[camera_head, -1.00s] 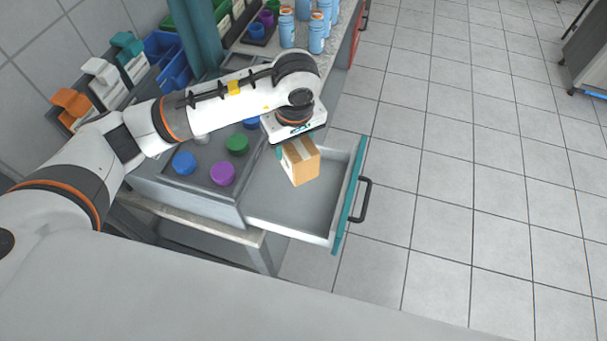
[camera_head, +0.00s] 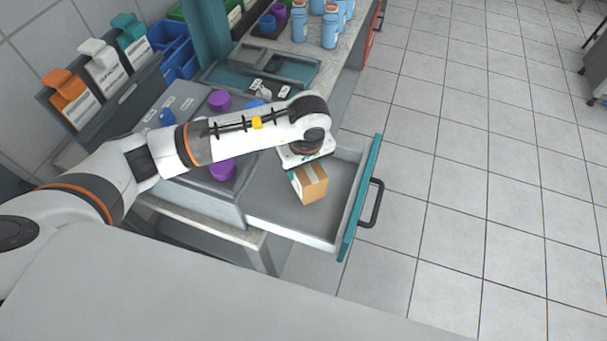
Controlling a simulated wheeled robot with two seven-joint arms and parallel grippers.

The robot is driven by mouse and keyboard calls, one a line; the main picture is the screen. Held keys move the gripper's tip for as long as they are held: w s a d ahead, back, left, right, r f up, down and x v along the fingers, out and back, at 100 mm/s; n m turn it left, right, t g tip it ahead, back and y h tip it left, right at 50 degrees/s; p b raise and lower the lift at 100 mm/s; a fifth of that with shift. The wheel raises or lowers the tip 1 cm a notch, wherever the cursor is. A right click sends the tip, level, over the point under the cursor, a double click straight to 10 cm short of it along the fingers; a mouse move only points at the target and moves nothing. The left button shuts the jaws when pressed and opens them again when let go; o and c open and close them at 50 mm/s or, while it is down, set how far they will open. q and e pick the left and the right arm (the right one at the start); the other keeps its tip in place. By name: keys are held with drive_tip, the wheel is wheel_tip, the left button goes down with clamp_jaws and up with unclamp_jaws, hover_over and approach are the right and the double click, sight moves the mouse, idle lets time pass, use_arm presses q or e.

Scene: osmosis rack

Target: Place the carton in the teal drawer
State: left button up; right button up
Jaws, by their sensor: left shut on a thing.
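The carton (camera_head: 312,184) is a small brown box with a pale strip of tape. It is over the inside of the open teal drawer (camera_head: 358,200), which has a grey interior, a teal front and a dark handle. My left gripper (camera_head: 293,176) is above and at the left side of the carton, shut on it; its fingers are mostly hidden by the wrist and the carton. I cannot tell whether the carton touches the drawer floor. My right gripper is not in view.
Purple and blue caps (camera_head: 219,100) sit on the grey cabinet top left of the drawer. Light blue bottles (camera_head: 329,30) stand on the counter at the back. Orange, white and teal holders (camera_head: 100,68) line the wall. The tiled floor (camera_head: 480,180) at the right is clear.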

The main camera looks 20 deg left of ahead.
use_arm(q)
wheel_tip(320, 180, down, 4)
drive_tip(key=shift+r+p, duration=0.15)
drive_tip(key=shift+p, duration=0.4)
drive_tip(key=shift+f, duration=0.3)
drive_tip(key=o, duration=1.1)
drive_tip(key=shift+f, duration=0.1)
drive_tip(key=shift+c, duration=0.2)
